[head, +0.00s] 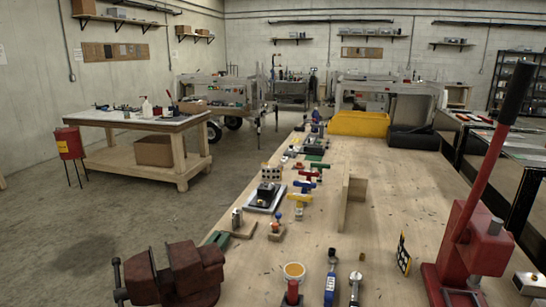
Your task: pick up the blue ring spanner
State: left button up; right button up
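I cannot make out a clear blue ring spanner in the head view. A small blue T-shaped item (304,185) lies on the long wooden workbench (385,190), between a red and a yellow item of similar shape. A tool with a blue part (330,288) stands or lies at the near edge of the bench; its shape is too small to tell. Neither of my grippers is in view.
A rusty red vise (175,275) is at the near left and a red lever press (480,240) at the near right. A wooden angle piece (345,202) stands mid-bench. Yellow (358,123) and black bins stand at the far end. The bench right of the middle is mostly clear.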

aim_at(330, 282)
jog(key=l+u, duration=0.2)
jog(key=l, duration=1.2)
